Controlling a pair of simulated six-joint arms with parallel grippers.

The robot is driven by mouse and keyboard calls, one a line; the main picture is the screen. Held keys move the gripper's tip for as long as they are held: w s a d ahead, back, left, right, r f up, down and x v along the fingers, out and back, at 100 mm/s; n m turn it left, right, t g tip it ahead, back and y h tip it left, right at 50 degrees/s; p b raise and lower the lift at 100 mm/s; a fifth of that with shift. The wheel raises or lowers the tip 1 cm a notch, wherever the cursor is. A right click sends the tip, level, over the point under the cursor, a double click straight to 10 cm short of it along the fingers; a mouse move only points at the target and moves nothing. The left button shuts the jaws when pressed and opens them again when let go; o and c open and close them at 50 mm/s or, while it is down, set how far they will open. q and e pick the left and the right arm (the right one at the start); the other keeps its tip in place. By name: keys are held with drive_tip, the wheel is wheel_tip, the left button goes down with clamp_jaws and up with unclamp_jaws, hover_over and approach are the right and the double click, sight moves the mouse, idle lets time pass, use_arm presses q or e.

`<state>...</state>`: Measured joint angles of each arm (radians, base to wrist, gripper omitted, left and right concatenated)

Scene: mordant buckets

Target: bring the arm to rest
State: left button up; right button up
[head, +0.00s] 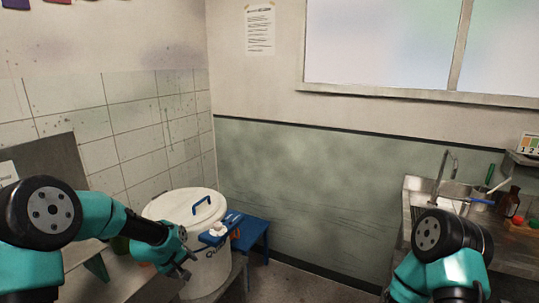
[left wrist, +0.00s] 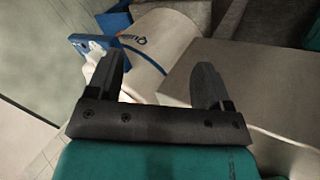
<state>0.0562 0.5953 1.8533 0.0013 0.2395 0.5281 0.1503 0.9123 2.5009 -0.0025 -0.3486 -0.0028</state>
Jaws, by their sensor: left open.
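My left arm comes in from the left, and its gripper (head: 187,258) is in front of the white bucket (head: 210,277). In the left wrist view the two dark fingers of this gripper (left wrist: 155,72) stand wide apart with nothing between them. The bucket wears a white lid with a blue handle (head: 202,205). A blue piece with something white on it (head: 217,236) is at the bucket's side, close to the gripper; I cannot tell whether they touch. My right arm shows at the lower right, but its gripper is out of view.
A blue stool (head: 252,236) stands behind the bucket, near the wall. At the right is a metal sink (head: 421,200) with a tap, a brown bottle (head: 510,202) and small red items. Open floor (head: 290,283) lies between the bucket and the sink.

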use_arm(q)
drive_tip(key=s+d+f+m+g, duration=0.2)
drive_tip(key=s+d+f+m, duration=0.1)
drive_tip(key=s+f, duration=1.2)
drive_tip(key=s+d+f+m+g, duration=0.1)
drive_tip(key=s+f, duration=0.3)
drive_tip(key=s, duration=0.4)
drive_tip(key=s+d+f+m+g, duration=0.1)
drive_tip(key=s+d+f, duration=0.1)
drive_tip(key=s, duration=0.5)
drive_tip(key=shift+s+f+m, duration=0.3)
drive_tip(key=shift+s+f, duration=0.1)
drive_tip(key=shift+f, duration=0.5)
